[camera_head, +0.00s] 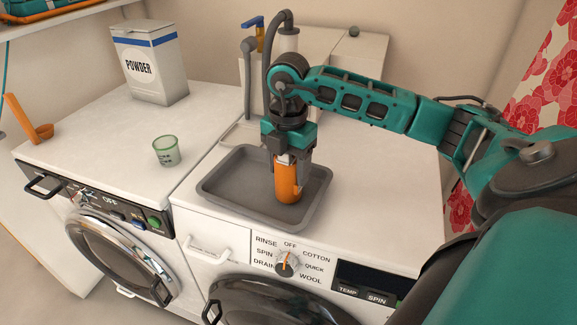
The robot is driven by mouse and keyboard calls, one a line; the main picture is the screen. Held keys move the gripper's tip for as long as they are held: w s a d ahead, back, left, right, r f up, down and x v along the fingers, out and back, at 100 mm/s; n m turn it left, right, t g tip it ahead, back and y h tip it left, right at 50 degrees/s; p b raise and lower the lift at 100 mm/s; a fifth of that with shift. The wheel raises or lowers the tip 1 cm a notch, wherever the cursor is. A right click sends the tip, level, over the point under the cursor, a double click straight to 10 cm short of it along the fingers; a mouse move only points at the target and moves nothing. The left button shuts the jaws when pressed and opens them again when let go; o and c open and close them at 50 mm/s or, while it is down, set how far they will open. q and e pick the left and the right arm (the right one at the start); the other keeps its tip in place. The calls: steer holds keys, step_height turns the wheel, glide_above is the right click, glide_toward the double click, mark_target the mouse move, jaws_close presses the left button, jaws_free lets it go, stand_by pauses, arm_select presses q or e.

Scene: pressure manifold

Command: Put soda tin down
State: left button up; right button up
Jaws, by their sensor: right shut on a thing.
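The soda tin (288,184) is an orange cylinder with a pale top, upright over the right part of a grey tray (222,181). My right gripper (287,156) comes down from above and is shut on the tin's upper end. The tin's base appears at or just above the tray floor; I cannot tell whether it touches. The gripper hides part of the tin's top. My left gripper is not in view.
The tray lies on a white washing machine with a dial (288,262). Pipes with a blue-handled valve (259,35) rise behind the tray.

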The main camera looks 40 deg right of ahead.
steer(key=shift+f, duration=0.4)
steer(key=shift+f, duration=0.15)
steer(key=o, duration=1.1)
steer(key=shift+o, duration=0.2)
steer(key=shift+r, duration=0.2)
step_height(320, 180, up, 12)
steer(key=shift+p, duration=0.5)
